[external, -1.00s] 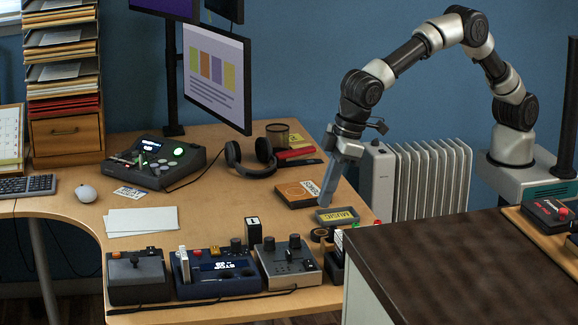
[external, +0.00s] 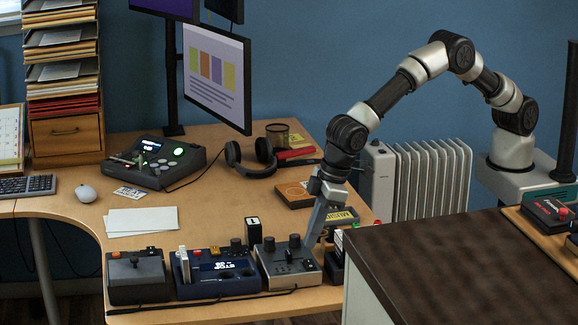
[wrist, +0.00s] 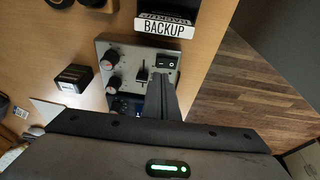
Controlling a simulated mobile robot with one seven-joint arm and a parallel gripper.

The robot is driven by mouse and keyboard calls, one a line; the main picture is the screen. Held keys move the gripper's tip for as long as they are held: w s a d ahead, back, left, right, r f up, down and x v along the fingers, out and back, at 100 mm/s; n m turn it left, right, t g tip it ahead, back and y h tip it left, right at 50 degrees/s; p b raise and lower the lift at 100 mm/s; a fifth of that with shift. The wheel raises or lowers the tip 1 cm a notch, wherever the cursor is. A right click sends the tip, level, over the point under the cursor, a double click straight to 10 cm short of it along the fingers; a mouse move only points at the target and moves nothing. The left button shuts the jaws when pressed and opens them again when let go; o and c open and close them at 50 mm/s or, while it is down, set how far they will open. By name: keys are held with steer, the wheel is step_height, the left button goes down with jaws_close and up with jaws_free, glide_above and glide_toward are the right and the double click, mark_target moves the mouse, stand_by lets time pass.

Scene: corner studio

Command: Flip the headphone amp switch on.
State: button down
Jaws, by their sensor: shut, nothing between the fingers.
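A grey box (external: 288,266) with dark knobs stands at the front right of the desk, likely the headphone amp; I can read no label on it. In the wrist view its light panel (wrist: 130,51) shows two knobs with red marks, a small lever (wrist: 142,74) and a black switch (wrist: 166,62) near a corner. I cannot tell which way the switch is set. My gripper (external: 311,240) is shut and empty, tilted down just above the box's right side. In the wrist view my gripper (wrist: 158,78) points at the panel close to the switch and covers part of the box.
A dark blue device (external: 216,270) stands against the box's left, with a black control box (external: 138,277) beyond it. A block labelled BACKUP (wrist: 165,28) is close to the panel. A MUSIC tin (external: 343,215) lies behind. A brown cabinet top (external: 450,265) is at right.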

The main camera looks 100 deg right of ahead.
mark_target(309, 259)
steer(key=shift+d+f, duration=0.15)
steer(key=shift+f, duration=0.75)
steer(key=shift+d+f, duration=0.1)
steer(key=shift+f, duration=0.75)
steer(key=shift+s+d+f+b, duration=0.1)
steer(key=shift+d+f+b, duration=0.1)
steer(key=shift+f+b, duration=0.4)
steer(key=shift+r, duration=0.35)
steer(key=shift+f, duration=0.1)
steer(key=shift+a, duration=0.1)
